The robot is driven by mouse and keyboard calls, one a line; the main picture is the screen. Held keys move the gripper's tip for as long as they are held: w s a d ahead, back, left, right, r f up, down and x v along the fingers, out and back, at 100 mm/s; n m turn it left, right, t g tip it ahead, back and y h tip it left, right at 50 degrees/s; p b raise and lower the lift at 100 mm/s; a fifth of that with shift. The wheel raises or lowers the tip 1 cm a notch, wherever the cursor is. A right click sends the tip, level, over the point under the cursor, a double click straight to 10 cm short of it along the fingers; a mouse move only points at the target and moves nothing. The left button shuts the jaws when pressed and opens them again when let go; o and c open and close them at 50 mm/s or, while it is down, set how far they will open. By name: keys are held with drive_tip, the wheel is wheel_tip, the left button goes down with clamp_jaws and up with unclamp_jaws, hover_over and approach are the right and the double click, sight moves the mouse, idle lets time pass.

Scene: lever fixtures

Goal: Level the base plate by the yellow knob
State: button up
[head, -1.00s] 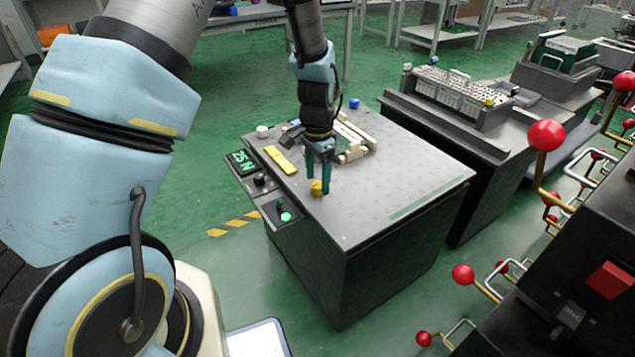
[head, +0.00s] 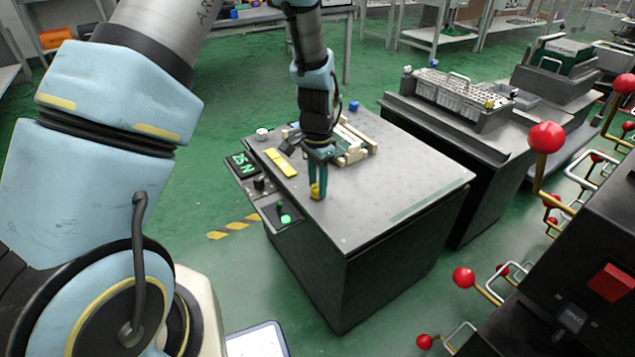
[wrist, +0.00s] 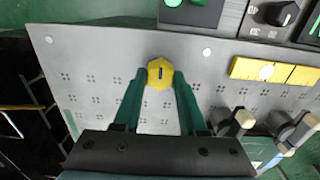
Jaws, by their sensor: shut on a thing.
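The yellow knob (head: 316,191) stands near the front left edge of the grey base plate (head: 400,190), which tops a dark cabinet. In the wrist view the knob (wrist: 160,73) shows a dark slot or mark on its top. My gripper (head: 318,185) points down at the knob. Its two teal fingers (wrist: 159,80) are closed against the knob's two sides. The plate (wrist: 100,75) fills much of the wrist view, with groups of small holes. From these views I cannot tell whether the plate is level.
Beside the knob are a panel with a lit green button (head: 286,218), a green "25 N" display (head: 243,162) and a yellow block (head: 281,162). Pale clamps (head: 352,155) stand behind my gripper. Red-balled levers (head: 547,138) rise at the right.

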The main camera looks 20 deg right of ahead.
clamp_jaws()
drive_tip(key=n+p, duration=0.1)
drive_tip(key=n, duration=0.1)
drive_tip(key=n+p, duration=0.1)
drive_tip(key=p, duration=0.1)
drive_tip(key=shift+r+n, duration=0.2)
drive_tip(key=shift+n, duration=0.2)
drive_tip(key=n+p, duration=0.3)
drive_tip(key=n, duration=0.3)
drive_tip(key=shift+p, duration=0.4)
drive_tip(key=n+p, duration=0.2)
drive_tip(key=n, duration=0.3)
drive_tip(key=shift+n+p, duration=0.4)
drive_tip(key=shift+f+n+p, duration=0.15)
drive_tip(key=shift+n+p, duration=0.8)
drive_tip(key=shift+n, duration=1.15)
